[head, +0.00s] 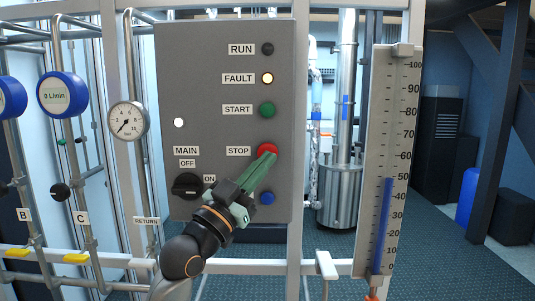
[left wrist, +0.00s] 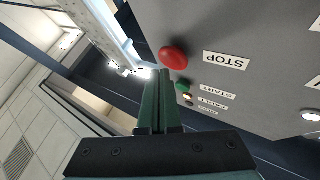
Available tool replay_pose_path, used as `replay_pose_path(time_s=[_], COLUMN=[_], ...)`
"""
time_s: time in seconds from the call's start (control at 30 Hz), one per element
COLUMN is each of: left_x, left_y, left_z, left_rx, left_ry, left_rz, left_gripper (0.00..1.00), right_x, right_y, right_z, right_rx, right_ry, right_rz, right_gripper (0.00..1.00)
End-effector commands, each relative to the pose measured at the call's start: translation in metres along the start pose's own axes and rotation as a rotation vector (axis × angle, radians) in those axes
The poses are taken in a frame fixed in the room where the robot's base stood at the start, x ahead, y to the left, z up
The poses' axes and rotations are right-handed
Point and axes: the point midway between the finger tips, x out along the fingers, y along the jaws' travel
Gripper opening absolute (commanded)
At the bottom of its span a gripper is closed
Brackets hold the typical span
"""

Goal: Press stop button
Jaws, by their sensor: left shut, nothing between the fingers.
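The red stop button (head: 267,149) is on the grey control panel (head: 205,70), right of the STOP label (head: 238,151). It also shows in the left wrist view (left wrist: 173,58), near the fingertips. My left gripper (head: 266,162) is shut and empty, with its green fingers pointing up at the button. In the head view the fingertips overlap the button's lower edge. In the left wrist view the fingertips (left wrist: 153,73) appear just beside and below the button. I cannot tell whether they touch it. My right gripper is not in view.
A green START button (head: 267,110) sits above, and a blue button (head: 267,198) below. The FAULT lamp (head: 267,78) glows. A black MAIN knob (head: 187,185) is at lower left. A level gauge (head: 390,160) stands right, a dial gauge (head: 128,121) left.

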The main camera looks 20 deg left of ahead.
Motion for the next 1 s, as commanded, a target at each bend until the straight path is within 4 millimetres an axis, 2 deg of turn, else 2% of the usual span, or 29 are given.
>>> replay_pose_path(time_s=[1.0], left_x=[0.0077], left_y=[-0.0051], left_z=[0.0050], left_rx=[0.000], left_ry=[0.001], left_rz=[0.001], left_gripper=[0.00], right_x=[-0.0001], right_y=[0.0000], right_z=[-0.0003], right_rx=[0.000], right_ry=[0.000], right_rz=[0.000], right_gripper=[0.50])
